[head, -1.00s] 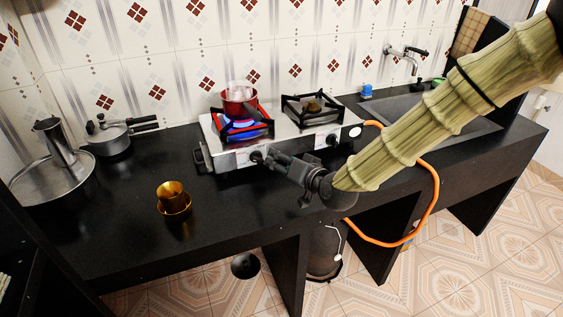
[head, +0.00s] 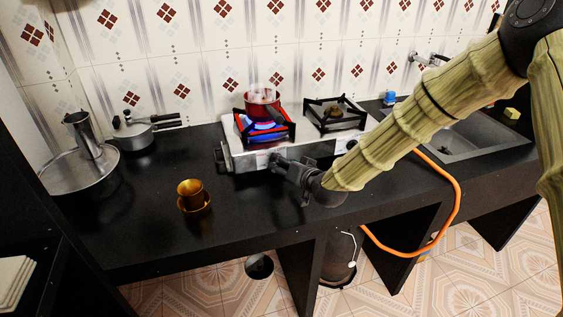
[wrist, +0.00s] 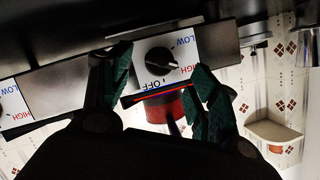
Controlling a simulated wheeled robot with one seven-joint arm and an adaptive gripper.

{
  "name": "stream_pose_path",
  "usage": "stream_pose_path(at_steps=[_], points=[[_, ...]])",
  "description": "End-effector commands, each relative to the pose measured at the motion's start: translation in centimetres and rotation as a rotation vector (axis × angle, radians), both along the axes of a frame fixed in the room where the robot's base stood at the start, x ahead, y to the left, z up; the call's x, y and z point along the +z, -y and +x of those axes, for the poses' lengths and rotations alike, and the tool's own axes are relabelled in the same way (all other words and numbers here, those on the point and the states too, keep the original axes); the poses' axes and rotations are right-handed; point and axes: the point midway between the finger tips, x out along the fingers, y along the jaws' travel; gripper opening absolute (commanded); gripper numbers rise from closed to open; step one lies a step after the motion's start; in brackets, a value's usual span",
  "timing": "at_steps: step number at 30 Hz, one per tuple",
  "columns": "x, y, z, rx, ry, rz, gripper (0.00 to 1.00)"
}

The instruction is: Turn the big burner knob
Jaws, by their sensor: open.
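The two-burner stove (head: 228,157) stands on the black counter, its left burner (head: 262,128) lit with a blue flame under a red pot (head: 262,104). In the wrist view, which is upside down, a round black knob (wrist: 158,62) sits on a plate marked OFF, LOW and HIGH. Its white mark points to the picture's right, near HIGH, away from OFF. My gripper (head: 280,162) is at the left part of the stove front. In the wrist view my gripper (wrist: 160,72) is open, one green finger either side of the knob. I cannot tell whether they touch it.
A second knob plate (wrist: 10,105) shows partly in the wrist view. A brass cup (head: 190,190) stands left of my gripper, on the front counter. An orange hose (head: 457,200) hangs right.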

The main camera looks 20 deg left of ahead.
Motion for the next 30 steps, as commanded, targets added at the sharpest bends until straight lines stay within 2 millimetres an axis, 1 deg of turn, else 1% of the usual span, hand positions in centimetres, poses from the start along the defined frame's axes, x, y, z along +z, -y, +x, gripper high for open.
stream_pose_path(at_steps=[3, 9, 19, 20, 21, 23, 27, 30], points=[[-0.5, -1.1, 1.0, 0.001, 0.002, 0.0, 0.61], [-1.0, -2.1, 2.0, 0.0, 0.001, -0.001, 0.61], [-1.1, -2.2, 2.2, 0.0, 0.0, 0.0, 0.61], [-1.1, -2.2, 2.2, 0.0, 0.0, 0.0, 0.59], [-1.1, -2.2, 2.2, 0.0, 0.0, 0.0, 0.52], [-1.1, -2.2, 2.2, 0.0, 0.0, 0.0, 0.41], [-1.1, -2.2, 2.2, 0.0, 0.0, 0.0, 0.15], [-1.1, -2.2, 2.2, -0.001, 0.001, 0.0, 0.15]])
